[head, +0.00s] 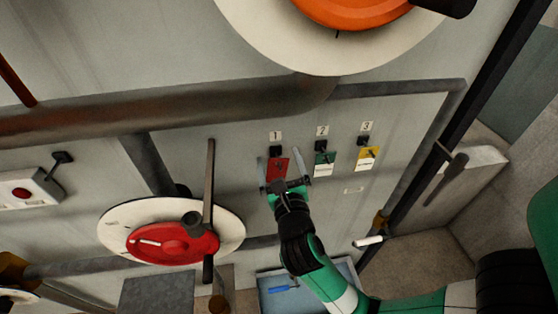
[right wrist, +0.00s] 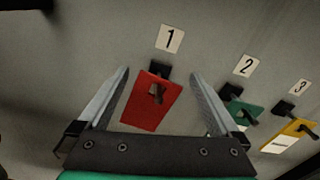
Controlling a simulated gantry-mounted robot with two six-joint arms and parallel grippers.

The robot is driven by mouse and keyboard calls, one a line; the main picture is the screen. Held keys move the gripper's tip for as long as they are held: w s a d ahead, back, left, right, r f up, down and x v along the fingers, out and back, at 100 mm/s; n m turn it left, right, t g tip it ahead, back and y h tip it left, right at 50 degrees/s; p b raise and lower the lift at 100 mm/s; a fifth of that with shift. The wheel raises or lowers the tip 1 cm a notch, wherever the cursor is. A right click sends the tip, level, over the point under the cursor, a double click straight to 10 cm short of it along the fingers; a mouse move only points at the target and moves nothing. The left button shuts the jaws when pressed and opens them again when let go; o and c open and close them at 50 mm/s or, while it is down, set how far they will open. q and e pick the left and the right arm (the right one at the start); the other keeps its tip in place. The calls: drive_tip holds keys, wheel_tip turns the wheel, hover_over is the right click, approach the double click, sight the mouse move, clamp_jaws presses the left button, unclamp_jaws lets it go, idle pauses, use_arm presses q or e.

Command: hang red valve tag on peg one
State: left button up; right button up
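The red valve tag (head: 275,170) is at peg one, under the "1" label on the grey panel. In the right wrist view the red tag (right wrist: 145,108) hangs slightly tilted, and the dark peg one (right wrist: 157,91) shows through its upper part. My right gripper (head: 284,157) is open in front of the tag, one finger on each side. In the right wrist view, gaps show between the tag and both fingers of the right gripper (right wrist: 160,76). My left gripper is not in view.
A green tag (head: 325,164) hangs at peg two and a yellow tag (head: 367,158) at peg three, close to the right finger. A red valve wheel (head: 178,243) with a long bar is at lower left. A thick pipe (head: 190,112) runs above the pegs.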

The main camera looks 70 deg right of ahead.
drive_tip(key=b+v, duration=0.1)
drive_tip(key=v, duration=1)
drive_tip(key=shift+a, duration=0.3)
drive_tip(key=shift+s, duration=0.1)
